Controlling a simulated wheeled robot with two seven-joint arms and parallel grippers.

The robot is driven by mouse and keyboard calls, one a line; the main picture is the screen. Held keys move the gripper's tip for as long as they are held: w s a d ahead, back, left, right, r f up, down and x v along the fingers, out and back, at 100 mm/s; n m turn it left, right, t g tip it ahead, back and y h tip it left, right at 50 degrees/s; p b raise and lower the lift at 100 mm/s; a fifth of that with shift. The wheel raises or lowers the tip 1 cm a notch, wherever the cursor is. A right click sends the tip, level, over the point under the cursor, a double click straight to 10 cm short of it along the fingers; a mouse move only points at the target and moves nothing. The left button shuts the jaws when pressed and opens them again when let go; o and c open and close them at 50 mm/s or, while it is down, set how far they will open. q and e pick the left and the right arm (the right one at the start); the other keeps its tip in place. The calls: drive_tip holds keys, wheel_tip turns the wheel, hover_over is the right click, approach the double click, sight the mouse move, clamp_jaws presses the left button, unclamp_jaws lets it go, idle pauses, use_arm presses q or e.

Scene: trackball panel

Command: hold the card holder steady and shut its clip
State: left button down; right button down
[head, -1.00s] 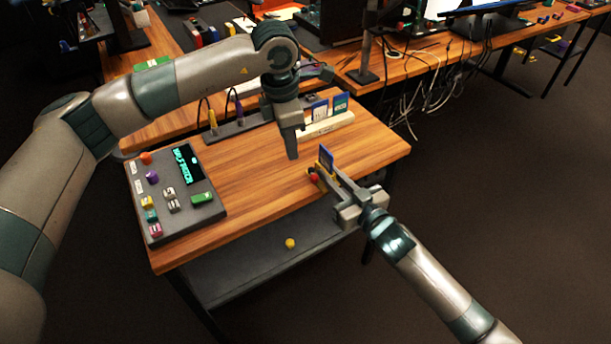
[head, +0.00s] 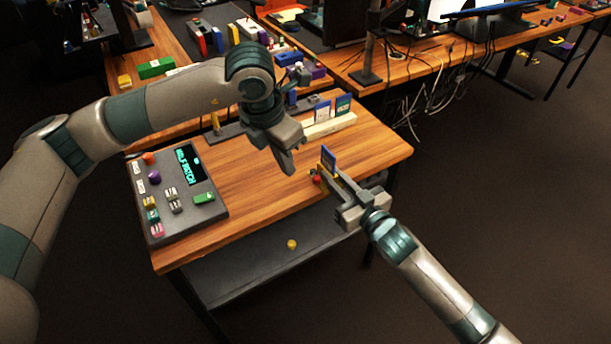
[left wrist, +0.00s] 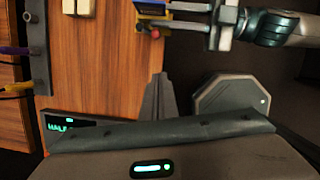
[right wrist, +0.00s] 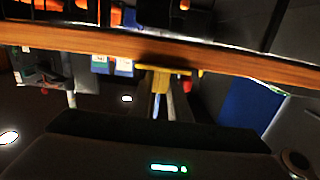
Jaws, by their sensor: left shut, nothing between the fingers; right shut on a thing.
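The card holder is a small yellow piece with a red knob (head: 317,179) and an upright blue card (head: 328,157), near the right front edge of the table. My right gripper (head: 330,177) comes from the front right and is shut on the card holder. Its fingers hide part of the holder; the clip's exact position is too small to tell. In the left wrist view, the holder (left wrist: 152,20) shows yellow, blue and red at the top. My left gripper (head: 289,170) is shut and empty, tilted above the table just left of the holder, apart from it.
A dark control panel (head: 160,222) with coloured buttons and a lit screen lies on the left of the wooden table (head: 245,200). A white rack (head: 330,125) with cards stands at the back. A yellow ball (head: 292,244) lies on the lower shelf.

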use_arm(q)
drive_tip(key=shift+f, duration=0.1)
approach(319, 185)
drive_tip(key=s+a+f, duration=0.2)
drive_tip(key=f, duration=0.1)
drive_tip(key=s+a+f, duration=0.1)
drive_tip(key=a+f, duration=0.1)
drive_tip(key=shift+w+d+f, duration=0.15)
drive_tip(key=shift+w+d, duration=0.35)
drive_tip(key=shift+w, duration=0.1)
drive_tip(key=shift+w+d+f, duration=0.2)
drive_tip(key=shift+w+d, duration=0.3)
drive_tip(key=shift+w, duration=0.05)
drive_tip(key=shift+w+d, duration=0.4)
drive_tip(key=shift+w, duration=0.1)
drive_tip(key=d+n, duration=0.2)
drive_tip(key=n, duration=0.1)
drive_tip(key=shift+d+y, duration=0.1)
drive_tip(key=shift+y, duration=0.2)
drive_tip(key=shift+d+n, duration=0.1)
drive_tip(key=shift+n, duration=0.3)
drive_tip(key=shift+w+d+r+t, duration=0.1)
drive_tip(key=shift+w+t, duration=0.05)
drive_tip(key=shift+t, duration=0.15)
drive_tip(key=shift+w, duration=0.1)
